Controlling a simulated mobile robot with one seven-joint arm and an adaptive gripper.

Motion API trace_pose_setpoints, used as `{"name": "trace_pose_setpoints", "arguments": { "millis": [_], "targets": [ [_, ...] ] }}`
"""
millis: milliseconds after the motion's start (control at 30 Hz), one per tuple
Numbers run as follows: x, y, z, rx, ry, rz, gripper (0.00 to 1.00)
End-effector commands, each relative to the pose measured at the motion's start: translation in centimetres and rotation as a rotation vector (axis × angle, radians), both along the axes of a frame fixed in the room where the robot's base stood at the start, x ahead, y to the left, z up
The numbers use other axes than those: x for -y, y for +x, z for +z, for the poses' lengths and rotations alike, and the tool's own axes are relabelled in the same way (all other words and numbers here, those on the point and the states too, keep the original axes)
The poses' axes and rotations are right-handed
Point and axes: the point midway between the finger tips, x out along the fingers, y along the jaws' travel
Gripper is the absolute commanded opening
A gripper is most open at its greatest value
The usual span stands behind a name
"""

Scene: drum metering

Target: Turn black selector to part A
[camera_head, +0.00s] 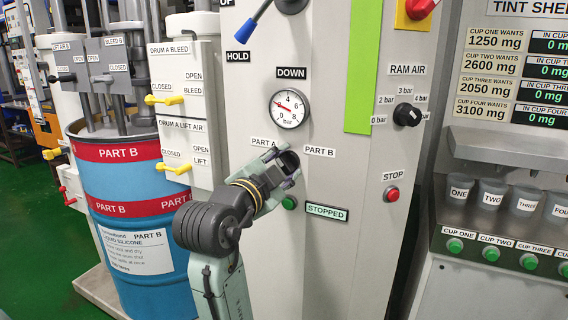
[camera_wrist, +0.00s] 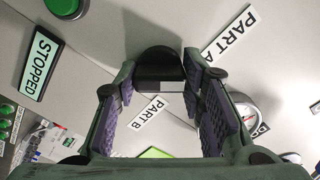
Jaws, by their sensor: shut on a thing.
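The black selector (camera_wrist: 158,60) sits on the grey cabinet front between the PART A label (camera_wrist: 230,32) and the PART B label (camera_wrist: 147,113). In the head view the selector (camera_head: 292,158) is partly hidden by my gripper (camera_head: 281,168). In the wrist view the two purple-padded fingers of my gripper (camera_wrist: 158,76) stand on either side of the selector, shut on it. A pale mark shows on the selector's face between the fingers. I cannot tell surely which label it points to. In the head view the PART A label (camera_head: 264,143) is left of the selector and PART B (camera_head: 320,151) right.
A green button (camera_head: 289,203) and a STOPPED sign (camera_head: 327,213) are just below my gripper. A pressure gauge (camera_head: 289,108) is above. A black RAM AIR knob (camera_head: 407,115) and a red STOP button (camera_head: 392,194) are to the right. A blue drum (camera_head: 140,235) stands left.

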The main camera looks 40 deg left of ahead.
Motion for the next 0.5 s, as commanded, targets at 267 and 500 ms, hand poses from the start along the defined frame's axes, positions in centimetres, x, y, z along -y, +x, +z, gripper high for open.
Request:
{"name": "trace_pose_setpoints", "arguments": {
  "millis": [267, 500],
  "targets": [
    [-0.01, -0.02, -0.03, 0.02, -0.087, 0.001, 0.08],
    [-0.03, -0.04, -0.05, 0.024, -0.103, 0.001, 0.08]
  ]
}}
